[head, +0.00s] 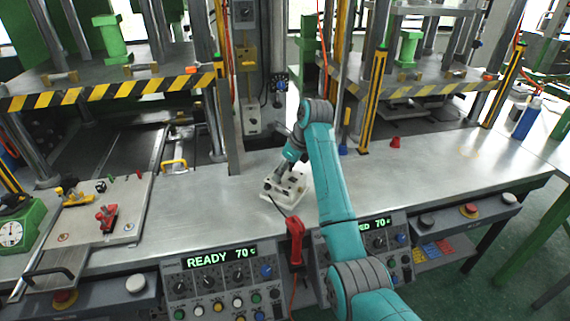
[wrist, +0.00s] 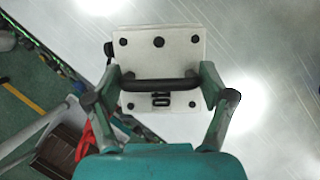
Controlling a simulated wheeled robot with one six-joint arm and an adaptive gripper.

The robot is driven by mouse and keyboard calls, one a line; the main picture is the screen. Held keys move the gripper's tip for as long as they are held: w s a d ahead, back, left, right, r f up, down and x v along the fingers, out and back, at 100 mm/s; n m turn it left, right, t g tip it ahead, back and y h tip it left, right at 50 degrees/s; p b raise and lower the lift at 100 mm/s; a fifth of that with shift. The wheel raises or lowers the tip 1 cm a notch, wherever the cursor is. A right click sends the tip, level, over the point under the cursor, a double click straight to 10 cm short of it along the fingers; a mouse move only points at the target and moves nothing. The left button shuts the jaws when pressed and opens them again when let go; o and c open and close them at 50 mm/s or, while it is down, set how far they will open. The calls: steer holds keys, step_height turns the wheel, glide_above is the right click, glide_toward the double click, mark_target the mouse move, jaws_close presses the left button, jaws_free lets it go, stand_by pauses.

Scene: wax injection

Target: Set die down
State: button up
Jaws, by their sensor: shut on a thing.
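The die is a pale square plate (head: 291,193) with dark bolts, at the middle of the metal worktop, just behind the control panels. In the wrist view the die (wrist: 180,43) shows a black bar handle (wrist: 160,85) and a dark marking below it. My gripper (head: 287,172) is above the die and shut on its handle; in the wrist view its fingers (wrist: 158,88) stand at the two ends of the handle. The die looks flat and level. I cannot tell whether its underside touches the worktop or hangs slightly above. My forearm hides the worktop to its right.
A red-handled tool (head: 295,241) stands in front, between the control panels. A fixture plate with a red clamp (head: 106,217) lies at left. Striped press guards (head: 110,93) rise behind. A small red piece (head: 395,142) and blue bottle (head: 527,118) stand right. Bare worktop (head: 435,170) lies right.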

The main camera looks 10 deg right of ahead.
mark_target(286, 177)
steer(key=shift+f, duration=1.55)
steer(key=shift+f, duration=0.1)
steer(key=o, duration=1.7)
steer(key=shift+f, duration=0.1)
